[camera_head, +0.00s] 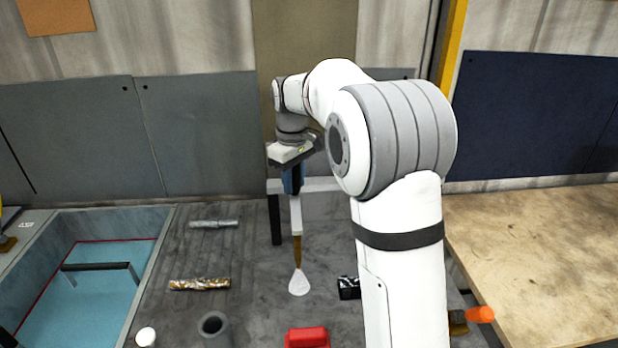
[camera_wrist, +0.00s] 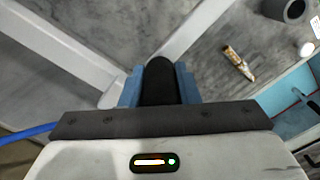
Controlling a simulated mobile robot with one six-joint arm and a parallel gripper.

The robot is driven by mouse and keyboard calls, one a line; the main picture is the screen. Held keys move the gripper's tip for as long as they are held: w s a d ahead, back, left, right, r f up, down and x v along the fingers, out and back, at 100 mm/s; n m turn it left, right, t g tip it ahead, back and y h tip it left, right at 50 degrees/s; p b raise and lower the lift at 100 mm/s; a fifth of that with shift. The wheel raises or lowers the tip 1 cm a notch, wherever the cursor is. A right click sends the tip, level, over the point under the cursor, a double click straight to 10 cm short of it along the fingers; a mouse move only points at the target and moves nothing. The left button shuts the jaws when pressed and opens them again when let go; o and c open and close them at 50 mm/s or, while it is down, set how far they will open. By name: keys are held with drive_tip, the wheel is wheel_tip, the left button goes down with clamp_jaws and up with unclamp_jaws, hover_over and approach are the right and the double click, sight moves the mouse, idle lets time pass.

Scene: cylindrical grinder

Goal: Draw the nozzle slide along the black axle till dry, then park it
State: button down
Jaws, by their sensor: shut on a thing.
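My gripper (camera_head: 292,182) has blue fingers and hangs beside a pale horizontal rail (camera_head: 318,185). In the wrist view my gripper (camera_wrist: 160,88) is shut on a black rounded piece (camera_wrist: 160,72), apparently the nozzle slide's grip. A white arm (camera_head: 296,215) with a brown nozzle (camera_head: 297,250) hangs below my gripper. A pale fan of spray (camera_head: 298,284) shows at the nozzle's tip. A glossy black piece (camera_head: 348,288), possibly the black axle, lies right of the spray and is partly hidden by my arm.
A grey axle (camera_head: 213,223) and a brown-stained axle (camera_head: 200,284) lie on the grey bed at left. A blue tank (camera_head: 85,300), a grey cup (camera_head: 213,325), a red block (camera_head: 307,337) and an orange piece (camera_head: 481,314) stand around. A wooden table (camera_head: 545,250) is at right.

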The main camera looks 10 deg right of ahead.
drive_tip(key=shift+a, duration=0.2)
drive_tip(key=c, duration=1.2)
unclamp_jaws()
drive_tip(key=shift+a, duration=0.15)
drive_tip(key=shift+o, duration=0.6)
wheel_tip(320, 180, up, 8)
drive_tip(key=shift+f+b, duration=0.2)
drive_tip(key=shift+b, duration=0.2)
drive_tip(key=shift+r, duration=0.1)
